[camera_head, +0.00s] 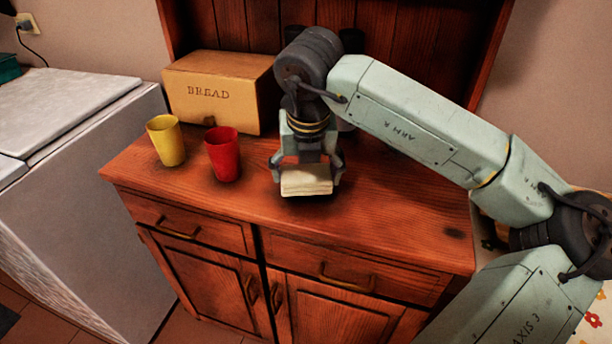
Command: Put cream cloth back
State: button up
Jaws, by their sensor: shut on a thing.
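The cream cloth (306,181) is a folded, layered block between the fingers of my gripper (306,176). My gripper points down and is shut on the cloth from its left and right sides. The cloth is at or just above the wooden cabinet top (400,225), near its front middle. I cannot tell whether it touches the wood. My arm reaches in from the right and hides part of the cabinet top behind the gripper.
A red cup (223,155) and a yellow cup (166,141) stand left of my gripper. A bread box (220,92) stands behind them. Dark items (351,40) show partly behind my arm. The cabinet top's right side is clear. A white appliance (80,130) stands at left.

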jog(key=shift+f, duration=1.25)
jog(key=shift+f, duration=0.1)
jog(key=o, duration=1)
jog(key=b+v, duration=0.1)
jog(key=v, duration=1.1)
